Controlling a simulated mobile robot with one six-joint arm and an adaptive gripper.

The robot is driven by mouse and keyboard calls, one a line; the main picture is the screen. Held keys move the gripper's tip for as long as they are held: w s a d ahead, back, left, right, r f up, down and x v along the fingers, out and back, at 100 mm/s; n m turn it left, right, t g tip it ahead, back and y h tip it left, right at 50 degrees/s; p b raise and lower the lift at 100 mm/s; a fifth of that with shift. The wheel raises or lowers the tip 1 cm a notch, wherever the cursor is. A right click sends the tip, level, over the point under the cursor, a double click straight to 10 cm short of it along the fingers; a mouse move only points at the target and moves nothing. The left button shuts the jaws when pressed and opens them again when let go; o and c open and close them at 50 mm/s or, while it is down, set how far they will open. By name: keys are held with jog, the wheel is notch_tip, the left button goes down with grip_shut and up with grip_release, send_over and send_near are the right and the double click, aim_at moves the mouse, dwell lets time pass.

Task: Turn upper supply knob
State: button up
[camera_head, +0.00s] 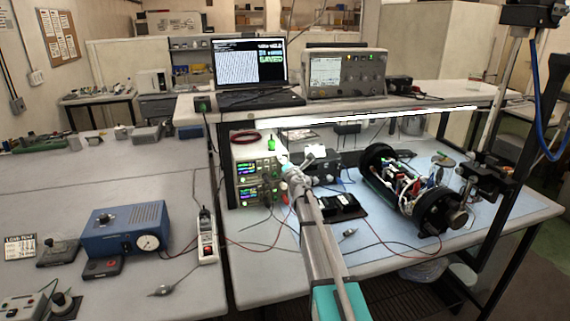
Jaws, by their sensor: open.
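The bench power supplies are stacked on the right bench, below the shelf. The upper supply (247,166) and the lower supply (248,192) both have lit green and blue displays on pale front panels. The upper supply's knob is at the right of its panel, too small to make out clearly. My gripper (284,161) is at the far end of my arm, close to the right edge of the upper supply. It is open, with nothing seen in it. I cannot tell whether it touches the knob. My arm covers part of the area right of the supplies.
A black tray (343,207) is beside my arm. Red and black leads cross the bench. A laptop (250,72) and an oscilloscope (346,74) stand on the shelf above. A blue box (125,228) sits left.

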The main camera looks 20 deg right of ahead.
jog(key=shift+s, duration=0.15)
jog(key=s, duration=1.1)
jog(key=shift+s, duration=0.35)
